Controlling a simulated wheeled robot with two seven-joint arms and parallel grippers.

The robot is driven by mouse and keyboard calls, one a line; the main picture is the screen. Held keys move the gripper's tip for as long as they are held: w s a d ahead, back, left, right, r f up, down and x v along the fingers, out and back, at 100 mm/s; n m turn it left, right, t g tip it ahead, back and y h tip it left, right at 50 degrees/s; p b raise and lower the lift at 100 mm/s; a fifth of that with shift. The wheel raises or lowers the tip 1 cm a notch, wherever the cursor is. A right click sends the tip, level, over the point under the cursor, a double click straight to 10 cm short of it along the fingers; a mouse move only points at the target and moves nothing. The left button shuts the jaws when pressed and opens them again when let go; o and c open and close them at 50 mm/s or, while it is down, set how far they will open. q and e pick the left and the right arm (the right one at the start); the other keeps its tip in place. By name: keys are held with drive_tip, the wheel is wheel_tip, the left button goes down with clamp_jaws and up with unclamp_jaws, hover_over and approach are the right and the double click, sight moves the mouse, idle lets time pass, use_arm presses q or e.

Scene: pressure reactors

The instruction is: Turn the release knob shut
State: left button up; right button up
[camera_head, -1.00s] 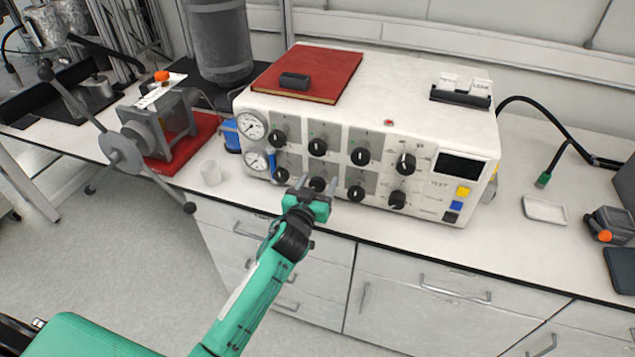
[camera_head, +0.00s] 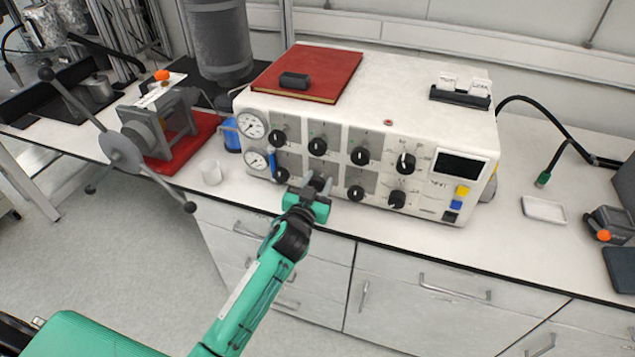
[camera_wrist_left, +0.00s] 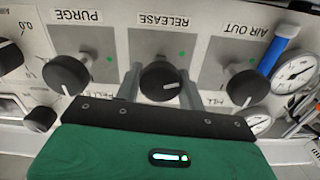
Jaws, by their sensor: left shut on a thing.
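The release knob (camera_wrist_left: 158,82) is a round black knob with a white pointer line, under an upside-down RELEASE label in the left wrist view. Its pointer slants to the lower right there, and a green dot sits on the panel beside the knob. My left gripper (camera_wrist_left: 160,90) has one finger on each side of the knob and is shut on it. In the head view the gripper (camera_head: 309,187) is at the lower row of the white control box (camera_head: 400,88), mostly covering the knob (camera_head: 318,183). My right gripper is out of view.
The purge knob (camera_wrist_left: 67,76) and air out knob (camera_wrist_left: 247,86) flank the release knob closely. A blue-handled valve (camera_wrist_left: 280,45) and gauges (camera_head: 252,125) sit beyond.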

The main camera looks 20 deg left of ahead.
use_arm(q)
drive_tip(key=m, duration=0.2)
drive_tip(key=shift+m, duration=0.4)
drive_tip(key=m, duration=0.2)
drive_tip(key=shift+m+p, duration=0.4)
drive_tip(key=m, duration=0.6)
drive_tip(key=shift+d+p, duration=0.1)
drive_tip(key=shift+p, duration=0.3)
drive_tip(key=m+p, duration=0.1)
drive_tip(key=m, duration=0.4)
drive_tip(key=shift+f+m, duration=0.1)
drive_tip(key=shift+m, duration=0.2)
drive_tip(key=m, duration=0.3)
drive_tip(key=shift+m+p, duration=0.35)
drive_tip(key=shift+m, duration=0.05)
drive_tip(key=shift+f+m, duration=0.1)
drive_tip(key=shift+m, duration=0.5)
drive_tip(key=o, duration=1)
drive_tip(key=shift+c, duration=0.2)
